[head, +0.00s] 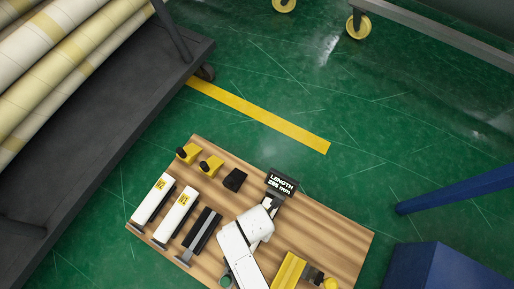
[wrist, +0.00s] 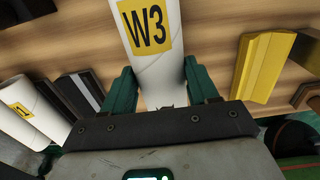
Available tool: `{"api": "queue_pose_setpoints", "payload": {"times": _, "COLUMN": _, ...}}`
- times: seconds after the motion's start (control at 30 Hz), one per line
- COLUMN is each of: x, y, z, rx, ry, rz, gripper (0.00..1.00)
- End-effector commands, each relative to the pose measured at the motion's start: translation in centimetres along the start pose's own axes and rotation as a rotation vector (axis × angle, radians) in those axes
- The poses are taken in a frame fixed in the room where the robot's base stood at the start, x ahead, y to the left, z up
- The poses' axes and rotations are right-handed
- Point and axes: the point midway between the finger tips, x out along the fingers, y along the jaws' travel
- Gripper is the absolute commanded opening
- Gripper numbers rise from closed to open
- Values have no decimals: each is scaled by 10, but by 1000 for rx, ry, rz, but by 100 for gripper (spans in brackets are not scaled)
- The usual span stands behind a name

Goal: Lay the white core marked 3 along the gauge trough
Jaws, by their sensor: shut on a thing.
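The white core marked W3 (wrist: 158,75) is held between the green fingers of my gripper (wrist: 160,88), its yellow label facing the wrist camera. In the head view my own arm hides most of the gripper and the core. A long yellow angled piece (wrist: 264,65), which may be the gauge trough, lies right of the core in the wrist view, apart from it. It also shows at the lower right of the board in the head view (head: 288,271). The black display (head: 281,184) reads LENGTH 295 mm.
White cores W2 (head: 153,202) and W1 (head: 176,215) lie on the left of the wooden board (head: 335,238), beside an empty black holder (head: 202,232). Yellow blocks (head: 210,167) and a black block (head: 234,180) stand along the back. A cart (head: 100,115) with large rolls is at left.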

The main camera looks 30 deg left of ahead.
Motion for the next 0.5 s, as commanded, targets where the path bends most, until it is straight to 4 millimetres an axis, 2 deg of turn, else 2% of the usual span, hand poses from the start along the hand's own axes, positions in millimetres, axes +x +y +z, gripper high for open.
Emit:
{"api": "queue_pose_setpoints", "payload": {"times": 0.1, "x": 13, "y": 4, "z": 8, "rx": 0, "ry": -1, "rz": 1, "gripper": 24}}
{"api": "queue_pose_setpoints", "payload": {"times": 0.27, "x": 37, "y": 3, "z": 6, "rx": 0, "ry": 0, "rz": -1, "gripper": 24}}
{"api": "queue_pose_setpoints", "payload": {"times": 0.5, "x": 37, "y": 3, "z": 6, "rx": 1, "ry": -1, "rz": 1, "gripper": 24}}
